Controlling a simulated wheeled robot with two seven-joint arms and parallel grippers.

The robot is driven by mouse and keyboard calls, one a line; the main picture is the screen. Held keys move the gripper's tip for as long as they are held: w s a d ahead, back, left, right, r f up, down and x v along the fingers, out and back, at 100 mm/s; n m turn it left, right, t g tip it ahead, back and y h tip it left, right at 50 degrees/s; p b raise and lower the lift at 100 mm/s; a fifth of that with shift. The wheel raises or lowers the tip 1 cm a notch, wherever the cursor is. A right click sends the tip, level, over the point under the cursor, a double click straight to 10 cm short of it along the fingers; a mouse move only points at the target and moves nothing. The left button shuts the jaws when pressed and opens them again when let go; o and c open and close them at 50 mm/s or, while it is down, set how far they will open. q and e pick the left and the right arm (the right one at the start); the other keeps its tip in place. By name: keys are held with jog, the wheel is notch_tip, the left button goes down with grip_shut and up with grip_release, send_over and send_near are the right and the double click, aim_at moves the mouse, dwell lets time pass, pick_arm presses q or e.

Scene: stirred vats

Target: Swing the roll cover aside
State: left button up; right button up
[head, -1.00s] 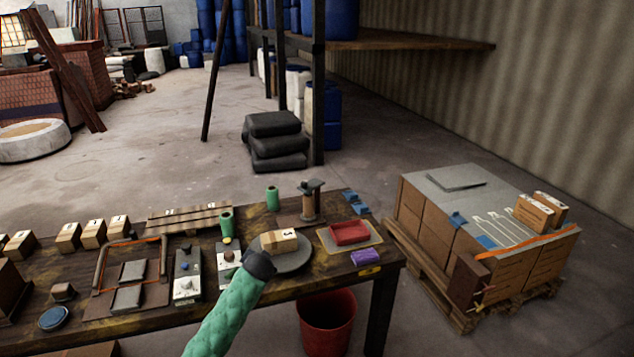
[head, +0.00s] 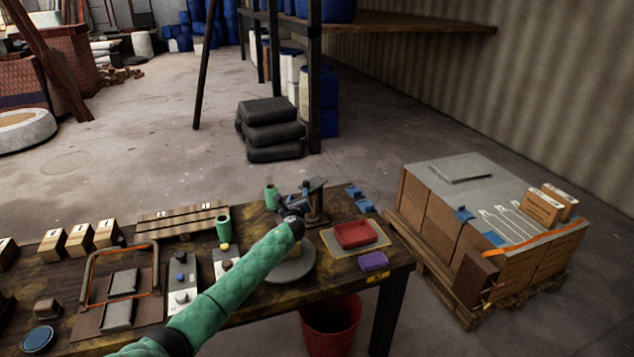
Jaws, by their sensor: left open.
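A short brown post-like device with a dark top piece (head: 318,186) stands at the back of the workbench. This top piece looks like the roll cover, but it is too small to be sure. My left gripper (head: 303,197) is open at the device, close to its left side. I cannot tell whether it touches the cover. My green-sleeved left arm crosses the bench from the lower left and hides part of the grey round plate (head: 295,266). My right gripper is out of view.
A red tray (head: 355,235), a purple block (head: 374,261) and blue clips (head: 360,198) lie right of the device. Green cylinders (head: 223,230) stand to its left. A loaded pallet (head: 430,282) stands right of the bench, and a red bin (head: 330,325) below its front edge.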

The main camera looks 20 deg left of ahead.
aim_at(305, 185)
pick_arm(q)
jog(key=m, duration=0.2)
jog(key=w+d+m+h, duration=0.1)
jog(key=m, duration=0.1)
jog(key=r+m, duration=0.1)
jog(key=m, duration=0.1)
jog(key=shift+w+d+t, duration=0.25)
jog(key=shift+d+t, duration=0.05)
jog(key=w, duration=0.5)
jog(key=shift+a+f, duration=0.1)
jog(key=shift+a, duration=0.25)
jog(key=shift+w, duration=0.6)
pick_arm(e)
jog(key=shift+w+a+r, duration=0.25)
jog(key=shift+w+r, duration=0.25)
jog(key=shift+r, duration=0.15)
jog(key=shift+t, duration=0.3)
pick_arm(q)
grip_shut()
